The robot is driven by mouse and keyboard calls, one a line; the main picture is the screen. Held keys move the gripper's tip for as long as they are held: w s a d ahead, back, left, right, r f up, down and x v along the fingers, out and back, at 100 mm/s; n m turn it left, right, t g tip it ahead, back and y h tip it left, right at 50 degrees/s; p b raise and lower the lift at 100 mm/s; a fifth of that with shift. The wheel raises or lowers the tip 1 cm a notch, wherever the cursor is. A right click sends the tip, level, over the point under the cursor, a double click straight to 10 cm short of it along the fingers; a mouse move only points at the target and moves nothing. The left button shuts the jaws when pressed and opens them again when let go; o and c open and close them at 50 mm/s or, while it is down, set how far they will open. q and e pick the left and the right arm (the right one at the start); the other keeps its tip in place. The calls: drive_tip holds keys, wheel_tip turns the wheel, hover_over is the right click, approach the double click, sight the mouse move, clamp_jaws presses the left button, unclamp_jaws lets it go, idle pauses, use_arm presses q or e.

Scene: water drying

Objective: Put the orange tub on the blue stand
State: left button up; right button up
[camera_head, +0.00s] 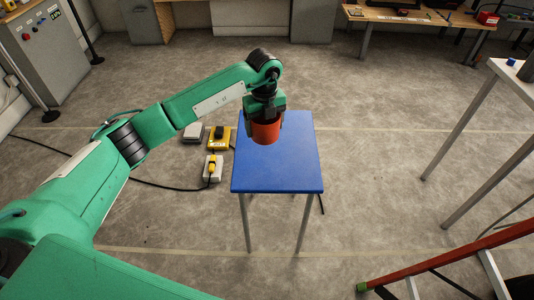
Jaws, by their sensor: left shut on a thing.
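The blue stand (278,174) has a flat square top on thin metal legs and stands in the middle of the view. The orange tub (266,132) is in my left gripper (265,122), over the far left part of the blue top. My left gripper points down and is shut on the tub, and its fingers partly cover it. I cannot tell whether the tub's bottom touches the top. My right gripper is not in view.
Yellow and grey boxes (218,138) lie on the floor left of the stand, with a black cable (160,186). A red bar (450,253) is at the lower right. A table (515,72) stands at the right edge. Most of the blue top is clear.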

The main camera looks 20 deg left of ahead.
use_arm(q)
wheel_tip(320, 180, down, 10)
wheel_tip(320, 180, down, 3)
drive_tip(key=shift+f, duration=0.2)
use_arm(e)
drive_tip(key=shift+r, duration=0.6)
use_arm(q)
drive_tip(key=shift+f+b, duration=0.15)
drive_tip(key=shift+b, duration=0.15)
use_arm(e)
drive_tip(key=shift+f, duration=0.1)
use_arm(q)
drive_tip(key=o, duration=1)
